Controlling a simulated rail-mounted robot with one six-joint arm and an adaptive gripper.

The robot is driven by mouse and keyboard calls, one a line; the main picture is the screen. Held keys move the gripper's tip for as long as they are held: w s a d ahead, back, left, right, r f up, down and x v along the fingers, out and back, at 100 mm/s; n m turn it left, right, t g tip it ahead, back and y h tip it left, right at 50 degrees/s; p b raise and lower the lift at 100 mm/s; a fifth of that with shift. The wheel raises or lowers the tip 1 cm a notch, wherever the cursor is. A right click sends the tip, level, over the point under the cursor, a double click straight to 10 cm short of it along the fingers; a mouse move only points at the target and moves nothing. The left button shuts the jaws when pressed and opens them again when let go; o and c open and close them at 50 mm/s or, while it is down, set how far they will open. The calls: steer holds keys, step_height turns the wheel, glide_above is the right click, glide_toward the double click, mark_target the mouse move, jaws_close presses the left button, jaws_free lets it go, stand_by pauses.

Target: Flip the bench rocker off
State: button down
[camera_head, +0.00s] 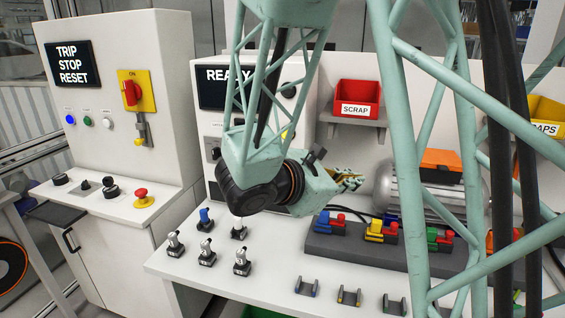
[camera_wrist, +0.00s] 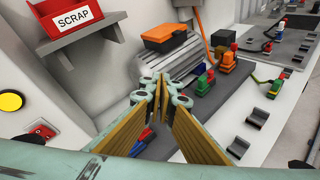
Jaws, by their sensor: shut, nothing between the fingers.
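A small red rocker switch (camera_wrist: 42,130), which looks like the bench rocker, sits on the white panel at the lower left of the wrist view. Its on or off position is too small to tell. In the head view my arm hides that part of the panel. My gripper (camera_wrist: 160,97) is shut and empty, its gold-padded fingers in the middle of the wrist view, to the right of the rocker and apart from it. In the head view the gripper (camera_head: 348,181) shows partly beyond my dark wrist joint, above the bench.
A yellow button (camera_wrist: 11,101) is beside the rocker. A red SCRAP bin (camera_head: 358,98) sits on a shelf. Coloured connectors (camera_head: 381,231) stand on a grey block, and several small levers (camera_head: 207,252) on the bench. A cabinet with a red-yellow switch (camera_head: 131,93) stands left.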

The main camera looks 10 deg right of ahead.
steer(key=w+a+f+n+t+y+p, duration=0.2)
steer(key=w+a+f+n+t, duration=0.1)
steer(key=w+a, duration=0.5)
steer(key=w+a+f+n+t+y+p, duration=0.2)
steer(key=w+a+f+n+t, duration=0.2)
steer(key=w+a+n, duration=0.4)
steer(key=w+a, duration=0.1)
steer(key=a, duration=0.1)
steer(key=shift+a+t, duration=0.4)
steer(key=shift+w+d, duration=0.15)
steer(key=shift+w, duration=0.05)
steer(key=r+x, duration=0.2)
steer(key=x, duration=1.1)
steer(key=shift+w+f, duration=0.4)
steer(key=shift+f, duration=0.15)
steer(key=shift+y, duration=0.3)
